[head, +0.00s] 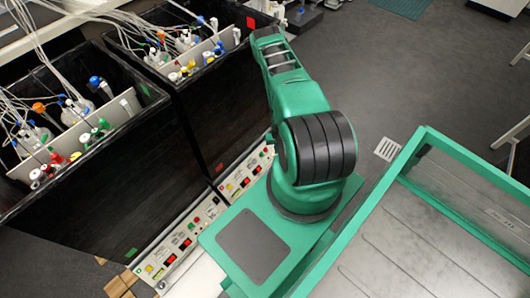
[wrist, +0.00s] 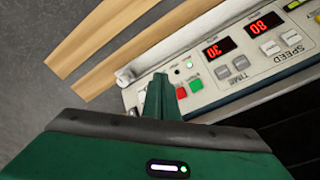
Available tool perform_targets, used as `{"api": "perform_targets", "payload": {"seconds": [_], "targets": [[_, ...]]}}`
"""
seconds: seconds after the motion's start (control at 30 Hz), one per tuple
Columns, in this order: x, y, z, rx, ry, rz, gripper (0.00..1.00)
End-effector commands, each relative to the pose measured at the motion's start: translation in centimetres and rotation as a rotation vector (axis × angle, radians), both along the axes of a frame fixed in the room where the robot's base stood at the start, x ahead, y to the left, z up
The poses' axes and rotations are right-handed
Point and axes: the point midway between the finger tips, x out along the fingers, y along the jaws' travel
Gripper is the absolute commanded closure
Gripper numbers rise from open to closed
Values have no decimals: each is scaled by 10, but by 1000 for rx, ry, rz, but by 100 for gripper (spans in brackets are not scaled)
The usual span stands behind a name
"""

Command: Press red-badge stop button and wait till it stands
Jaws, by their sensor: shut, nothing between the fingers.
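Two black open-top shakers stand side by side in the head view. The right shaker (head: 225,115) carries a red badge (head: 220,168) on its front; the left shaker (head: 95,190) carries a green badge (head: 131,252). My gripper (wrist: 158,82) is shut and empty in the wrist view, its tips over the end of a control panel (wrist: 262,70). A red button (wrist: 181,93) and a green button (wrist: 196,86) lie just right of the tips; contact cannot be told. The displays read 30 (wrist: 219,47) and 80 (wrist: 263,24). No badge shows in the wrist view. The head view does not show my gripper.
The right shaker's panel (head: 245,172) and the left shaker's panel (head: 182,243) run along their fronts. Bottles with tubes fill both shakers. Wooden strips (wrist: 125,45) lie beside the panel in the wrist view. Grey floor (head: 400,80) is open at the upper right.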

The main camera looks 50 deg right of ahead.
Motion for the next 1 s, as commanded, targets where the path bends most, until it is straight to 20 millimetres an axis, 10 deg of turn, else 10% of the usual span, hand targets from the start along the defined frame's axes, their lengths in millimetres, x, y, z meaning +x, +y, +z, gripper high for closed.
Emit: {"api": "perform_targets", "payload": {"seconds": [1.0], "targets": [[50, 5, -45, 0, 0, 1, 100]]}}
